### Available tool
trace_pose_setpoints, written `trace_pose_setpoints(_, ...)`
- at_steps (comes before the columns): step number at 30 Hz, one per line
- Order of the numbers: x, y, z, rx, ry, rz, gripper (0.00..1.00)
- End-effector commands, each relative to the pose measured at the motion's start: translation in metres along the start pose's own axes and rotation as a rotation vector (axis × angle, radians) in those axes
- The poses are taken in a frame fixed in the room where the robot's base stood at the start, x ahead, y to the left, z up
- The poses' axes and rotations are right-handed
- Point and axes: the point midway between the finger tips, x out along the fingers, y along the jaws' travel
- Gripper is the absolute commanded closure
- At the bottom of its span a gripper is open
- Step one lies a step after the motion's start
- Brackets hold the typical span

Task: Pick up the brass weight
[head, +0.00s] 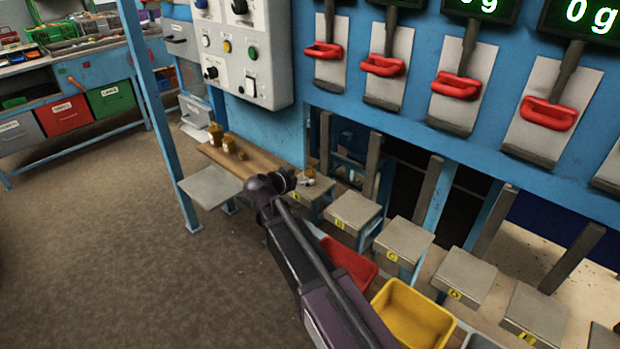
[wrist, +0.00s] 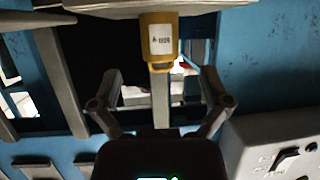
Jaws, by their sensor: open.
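A brass weight (wrist: 160,38) with a white label and a loop handle shows in the wrist view, which looks upside down. It stands on a grey weighing plate (wrist: 110,8). In the head view the brass weight (head: 309,172) is small and partly hidden behind my gripper (head: 288,180), on the first plate (head: 320,189) of the row. In the wrist view my gripper (wrist: 159,78) is open, with its fingers spread either side of the handle's line. The weight's handle lies near the level of the fingertips. No contact shows.
More brass weights (head: 228,143) stand on a wooden shelf (head: 262,166). Grey posts (head: 374,158) rise behind the plates. A red bin (head: 350,262) and a yellow bin (head: 412,312) sit below. A control box (head: 240,50) hangs on the blue frame.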

Motion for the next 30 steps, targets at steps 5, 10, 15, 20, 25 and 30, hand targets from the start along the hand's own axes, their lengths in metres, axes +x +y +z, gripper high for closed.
trace_pose_setpoints(5, 0.008, -0.001, 0.001, 0.0, 0.0, 0.001, 0.03)
trace_pose_setpoints(10, 0.027, -0.001, 0.001, 0.0, 0.0, 0.002, 0.03)
trace_pose_setpoints(15, 0.045, -0.001, 0.001, 0.0, 0.0, 0.001, 0.03)
trace_pose_setpoints(20, 0.051, -0.001, 0.0, 0.0, 0.0, -0.001, 0.03)
trace_pose_setpoints(25, 0.051, -0.001, -0.001, -0.001, 0.0, -0.001, 0.03)
trace_pose_setpoints(30, 0.051, -0.001, 0.0, -0.001, 0.0, -0.001, 0.03)
